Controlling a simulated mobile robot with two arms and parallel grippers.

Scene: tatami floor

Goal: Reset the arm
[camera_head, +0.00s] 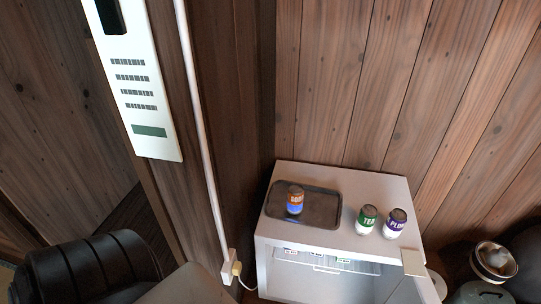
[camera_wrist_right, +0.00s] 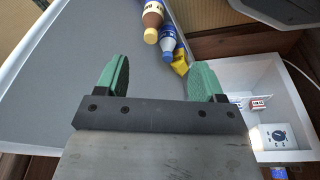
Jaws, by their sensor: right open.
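My right gripper (camera_wrist_right: 157,82) shows in the right wrist view with its two green fingers wide apart and nothing between them. Its fingers are over a large grey panel (camera_wrist_right: 60,85) with a white edge. Neither gripper shows in the head view, and my left gripper is in no view.
A white cabinet (camera_head: 290,170) has an open lit front. A dark tray (camera_head: 325,208) on top holds an orange-and-blue can (camera_head: 295,200). A green can (camera_head: 366,219) and purple can (camera_head: 395,223) stand beside it. A white box (camera_wrist_right: 283,75) holds small labelled items.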

